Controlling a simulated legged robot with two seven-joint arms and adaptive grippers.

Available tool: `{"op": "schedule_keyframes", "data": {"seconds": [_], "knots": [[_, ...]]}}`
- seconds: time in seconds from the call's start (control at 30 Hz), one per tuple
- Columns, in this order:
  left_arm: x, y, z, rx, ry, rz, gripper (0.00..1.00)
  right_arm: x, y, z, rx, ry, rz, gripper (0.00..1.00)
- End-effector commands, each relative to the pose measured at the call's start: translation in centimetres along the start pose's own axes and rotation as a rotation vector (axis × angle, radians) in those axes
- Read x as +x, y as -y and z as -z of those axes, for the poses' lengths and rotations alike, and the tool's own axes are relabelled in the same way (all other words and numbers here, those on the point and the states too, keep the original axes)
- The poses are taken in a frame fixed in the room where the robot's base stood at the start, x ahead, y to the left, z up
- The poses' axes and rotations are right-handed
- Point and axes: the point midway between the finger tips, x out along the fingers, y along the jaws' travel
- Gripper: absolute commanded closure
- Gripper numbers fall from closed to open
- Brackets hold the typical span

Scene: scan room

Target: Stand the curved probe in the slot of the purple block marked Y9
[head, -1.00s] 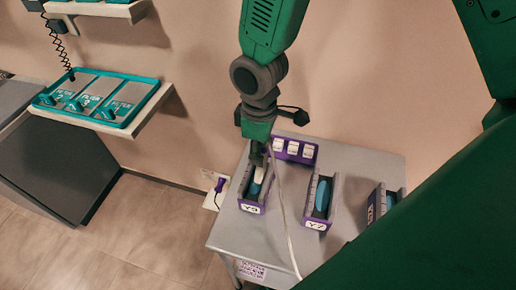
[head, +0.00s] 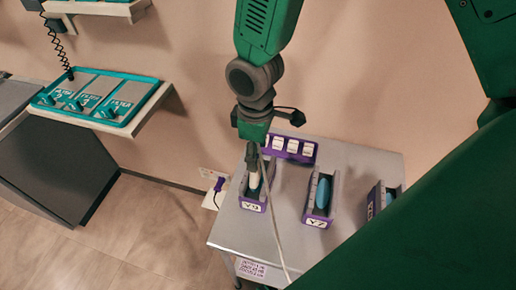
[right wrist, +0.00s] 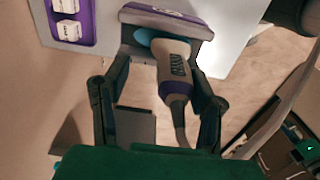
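The curved probe (head: 254,178), white and grey with a cable, stands roughly upright in the slot of the purple-fronted block marked Y9 (head: 253,206). In the right wrist view the probe (right wrist: 175,75) has its lower end at the block (right wrist: 165,18), beside a blue rounded part; its seating depth is hidden. My right gripper (head: 254,150) is above the block. In its wrist view its fingers (right wrist: 158,95) stand apart on either side of the probe, with a clear gap on the left. My left gripper is not in view.
Blocks marked Y7 (head: 317,222) and another at the right (head: 371,208) stand on the grey table (head: 290,245). A purple holder with white pieces (head: 292,148) is behind. A teal filter tray (head: 120,120) is on a wall shelf at left. The cable hangs across the table.

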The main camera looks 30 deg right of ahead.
Motion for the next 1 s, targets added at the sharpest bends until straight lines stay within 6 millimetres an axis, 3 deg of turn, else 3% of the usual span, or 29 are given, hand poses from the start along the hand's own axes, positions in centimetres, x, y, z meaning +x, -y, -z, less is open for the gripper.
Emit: {"op": "schedule_keyframes", "data": {"seconds": [0.23, 0.7, 1.0], "knots": [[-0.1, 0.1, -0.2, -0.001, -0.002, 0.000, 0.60, -0.9, -0.2, -0.1, 0.001, -0.005, 0.001, 0.49], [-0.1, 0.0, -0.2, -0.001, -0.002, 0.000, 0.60, -9.9, -0.5, -0.1, -0.001, -0.007, 0.001, 0.49], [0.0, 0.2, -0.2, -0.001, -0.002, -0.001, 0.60, -11.8, -0.3, -0.1, -0.001, -0.001, 0.003, 0.49]]}}
